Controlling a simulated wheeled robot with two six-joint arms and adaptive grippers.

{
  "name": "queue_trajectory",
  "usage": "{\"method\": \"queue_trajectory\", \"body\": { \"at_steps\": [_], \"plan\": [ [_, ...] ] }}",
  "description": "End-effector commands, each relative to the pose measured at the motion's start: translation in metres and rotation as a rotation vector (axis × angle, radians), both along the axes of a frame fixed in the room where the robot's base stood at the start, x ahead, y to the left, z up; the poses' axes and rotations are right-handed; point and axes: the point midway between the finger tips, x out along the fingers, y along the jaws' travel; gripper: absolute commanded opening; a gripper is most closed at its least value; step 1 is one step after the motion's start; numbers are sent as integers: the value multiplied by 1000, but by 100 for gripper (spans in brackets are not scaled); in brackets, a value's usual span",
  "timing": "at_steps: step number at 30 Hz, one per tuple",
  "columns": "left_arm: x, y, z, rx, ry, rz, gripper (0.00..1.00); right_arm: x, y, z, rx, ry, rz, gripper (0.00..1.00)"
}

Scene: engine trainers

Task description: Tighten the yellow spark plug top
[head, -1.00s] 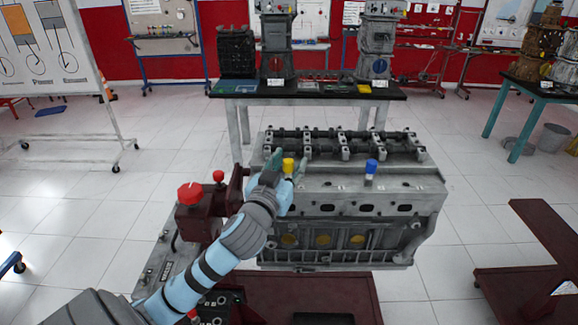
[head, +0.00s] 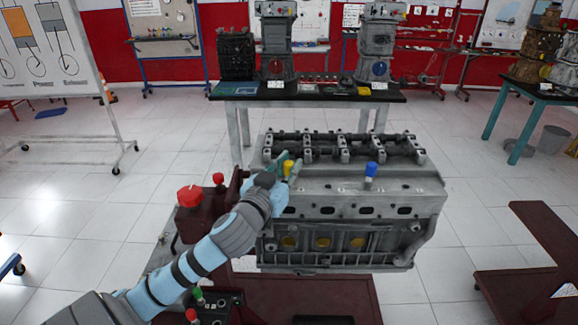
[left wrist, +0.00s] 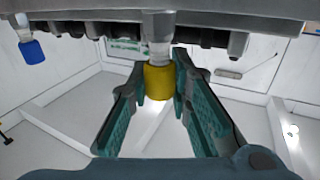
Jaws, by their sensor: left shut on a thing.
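The yellow spark plug top (head: 288,167) stands on the top face of the grey engine block (head: 345,222), near its left end. My left gripper (head: 287,168) reaches it from the front left and is shut on it. In the left wrist view, which shows the engine upside down, the yellow top (left wrist: 159,83) sits between the teal fingers of the gripper (left wrist: 158,75), on a pale plug stem. A blue spark plug top (head: 371,169) stands to the right and also shows in the left wrist view (left wrist: 32,52). My right gripper is not in view.
A red knob (head: 190,195) on a dark red stand is close to my left forearm. A black-topped table (head: 310,90) with engine parts stands behind the engine. A dark red bench (head: 530,275) is at the right. The floor between is clear.

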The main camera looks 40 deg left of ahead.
Motion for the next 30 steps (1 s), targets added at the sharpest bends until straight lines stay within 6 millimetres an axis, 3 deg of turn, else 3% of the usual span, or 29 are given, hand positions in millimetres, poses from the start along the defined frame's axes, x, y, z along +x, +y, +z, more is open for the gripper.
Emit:
{"method": "queue_trajectory", "body": {
  "at_steps": [7, 30],
  "plan": [
    [0, 1, 0, 1, 2, -117, 0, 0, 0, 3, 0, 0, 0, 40],
    [0, 0, 0, 0, -1, -114, 0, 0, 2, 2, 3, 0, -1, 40]
  ]
}}
